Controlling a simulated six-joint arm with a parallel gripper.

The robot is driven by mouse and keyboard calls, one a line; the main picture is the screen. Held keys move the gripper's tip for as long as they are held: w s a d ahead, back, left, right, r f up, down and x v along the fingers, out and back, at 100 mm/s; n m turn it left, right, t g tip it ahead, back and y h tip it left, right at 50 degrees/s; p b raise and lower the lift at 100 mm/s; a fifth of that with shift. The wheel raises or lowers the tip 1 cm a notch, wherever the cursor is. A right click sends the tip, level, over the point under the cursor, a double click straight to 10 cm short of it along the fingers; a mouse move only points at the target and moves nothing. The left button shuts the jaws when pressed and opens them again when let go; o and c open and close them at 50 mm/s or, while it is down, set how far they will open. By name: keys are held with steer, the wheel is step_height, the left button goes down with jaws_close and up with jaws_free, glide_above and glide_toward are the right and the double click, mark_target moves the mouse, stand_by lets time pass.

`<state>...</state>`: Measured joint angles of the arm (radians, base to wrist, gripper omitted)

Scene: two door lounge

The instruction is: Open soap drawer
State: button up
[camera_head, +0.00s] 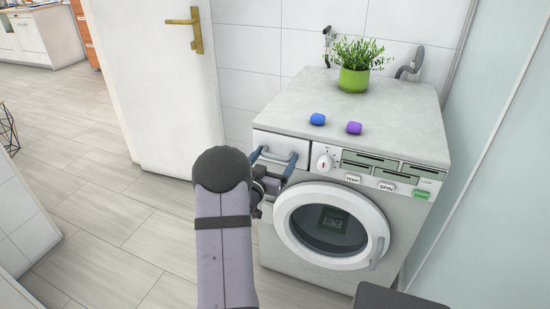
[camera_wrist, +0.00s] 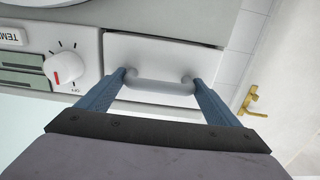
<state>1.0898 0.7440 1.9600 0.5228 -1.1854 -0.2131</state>
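The washing machine (camera_head: 285,240) stands against the tiled wall. Its white soap drawer (camera_head: 268,141) is at the upper left of the front panel and looks flush with it. In the wrist view the drawer front (camera_wrist: 155,52) shows with its grey bar handle (camera_wrist: 160,86). My gripper (camera_head: 273,157) is open in front of the drawer. In the wrist view its two blue fingers (camera_wrist: 160,78) are spread apart, with tips near the two ends of the handle. I cannot tell whether they touch it.
A round dial (camera_head: 325,162) and label buttons sit right of the drawer. The round glass door (camera_head: 331,228) is below. A potted plant (camera_head: 354,79), a blue piece (camera_head: 318,119) and a purple piece (camera_head: 354,128) are on top. A white room door (camera_head: 160,90) stands left.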

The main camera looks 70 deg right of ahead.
steer(key=c, duration=0.5)
steer(key=shift+o, duration=0.2)
steer(key=a, duration=1.6)
steer(key=shift+a, duration=0.3)
steer(key=o, duration=1.3)
steer(key=shift+o, duration=0.2)
steer(key=a+p, duration=0.5)
steer(key=a, duration=0.2)
steer(key=shift+p, duration=0.4)
